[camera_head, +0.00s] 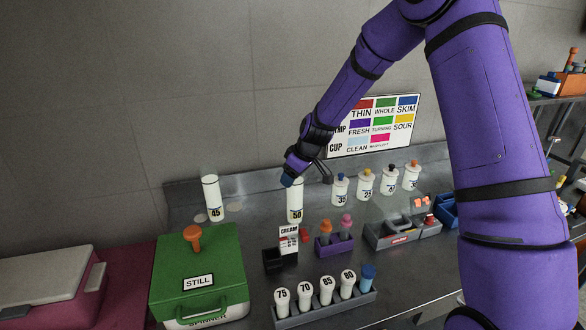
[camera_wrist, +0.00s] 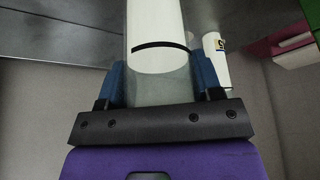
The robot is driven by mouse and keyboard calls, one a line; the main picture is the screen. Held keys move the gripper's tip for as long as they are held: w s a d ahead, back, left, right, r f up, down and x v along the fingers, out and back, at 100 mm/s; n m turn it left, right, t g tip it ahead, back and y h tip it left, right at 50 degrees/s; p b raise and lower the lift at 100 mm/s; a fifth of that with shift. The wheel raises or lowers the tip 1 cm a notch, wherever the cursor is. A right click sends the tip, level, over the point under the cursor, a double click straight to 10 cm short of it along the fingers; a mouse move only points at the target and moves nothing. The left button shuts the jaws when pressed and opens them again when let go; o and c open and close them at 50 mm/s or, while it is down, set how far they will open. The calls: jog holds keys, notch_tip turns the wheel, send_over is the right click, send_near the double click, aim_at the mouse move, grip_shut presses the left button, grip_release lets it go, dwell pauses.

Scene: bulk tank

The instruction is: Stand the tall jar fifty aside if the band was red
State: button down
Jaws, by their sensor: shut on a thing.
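The tall jar fifty (camera_head: 295,203) is a clear cylinder with white content and a "50" label, upright at the back of the steel counter. My gripper (camera_head: 305,178) is at its top, coming in from above. In the wrist view, my gripper (camera_wrist: 160,85) has its blue fingers on both sides of the jar (camera_wrist: 157,50), shut on it. A dark band line crosses the jar there. I cannot tell whether the jar's base touches the counter. A similar tall jar 45 (camera_head: 213,200) stands to the left, and it also shows in the wrist view (camera_wrist: 215,60).
Several small capped bottles (camera_head: 340,190) stand to the right. A green spinner box (camera_head: 198,275), a cream card holder (camera_head: 280,258), a purple rack (camera_head: 334,243) and a grey vial rack (camera_head: 325,310) stand in front. A colour chart (camera_head: 374,125) hangs behind. Pale discs lie near jar 45.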

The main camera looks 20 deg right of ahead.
jog(key=shift+f, duration=0.45)
jog(key=shift+c, duration=1.4)
grip_release()
jog(key=s+d+r+m+h, duration=0.1)
jog(key=s+d+r, duration=0.1)
jog(key=s+r, duration=0.6)
jog(key=s+d+r, duration=0.1)
jog(key=s+r, duration=0.3)
jog(key=r, duration=0.7)
jog(key=s+d+r+m+h, duration=0.1)
jog(key=s+d+r+m, duration=0.1)
jog(key=s, duration=1.2)
jog(key=s+d+r+m+t+h, duration=0.1)
jog(key=s+r+m, duration=0.4)
jog(key=s, duration=1)
jog(key=shift+s+d+r+t, duration=0.2)
jog(key=shift+d+r+t, duration=0.1)
jog(key=shift+d+r, duration=0.5)
